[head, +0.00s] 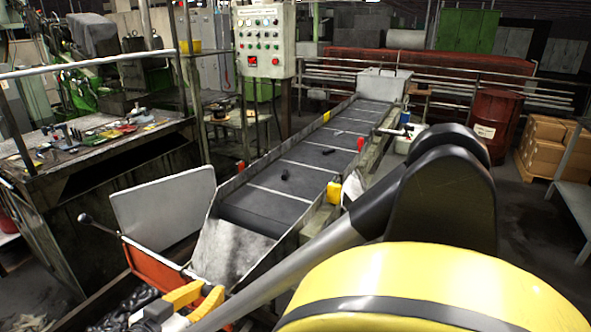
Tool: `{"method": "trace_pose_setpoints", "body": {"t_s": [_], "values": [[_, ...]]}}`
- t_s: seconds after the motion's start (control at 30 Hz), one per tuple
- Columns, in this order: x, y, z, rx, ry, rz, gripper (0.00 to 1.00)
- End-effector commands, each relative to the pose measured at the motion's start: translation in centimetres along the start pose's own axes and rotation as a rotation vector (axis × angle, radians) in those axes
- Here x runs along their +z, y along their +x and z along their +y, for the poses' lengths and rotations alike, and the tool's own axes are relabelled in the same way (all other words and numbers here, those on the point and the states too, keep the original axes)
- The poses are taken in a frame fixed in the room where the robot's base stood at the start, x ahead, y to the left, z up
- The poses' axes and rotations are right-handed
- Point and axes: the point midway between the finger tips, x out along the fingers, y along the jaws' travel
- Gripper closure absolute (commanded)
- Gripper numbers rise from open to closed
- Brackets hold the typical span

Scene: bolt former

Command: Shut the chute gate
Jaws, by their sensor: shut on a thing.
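The conveyor ends at the front in a bare, sloping metal chute (232,246). A flat pale grey plate (166,208), which looks like the chute gate, stands upright and swung out to the left of the chute mouth, so the mouth is uncovered. A rod with a black ball knob (85,218) runs along beside the plate's lower edge. My gripper (186,302), with yellow parts, is low at the bottom, in front of the chute and over the bin. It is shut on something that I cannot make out. Its fingertips are partly hidden.
An orange-rimmed bin (155,263) with dark metal parts lies below the chute. A few dark pieces lie on the conveyor belt (300,172). A cluttered workbench (85,150) stands left, a control panel (264,40) behind. A red barrel (495,125) and boxes stand right.

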Motion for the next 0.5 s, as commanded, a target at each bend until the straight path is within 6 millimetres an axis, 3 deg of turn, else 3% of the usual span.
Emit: {"method": "trace_pose_setpoints", "body": {"t_s": [0.5], "values": [[0.75,-0.36,-0.05,0.007,-0.008,0.051,1.00]]}}
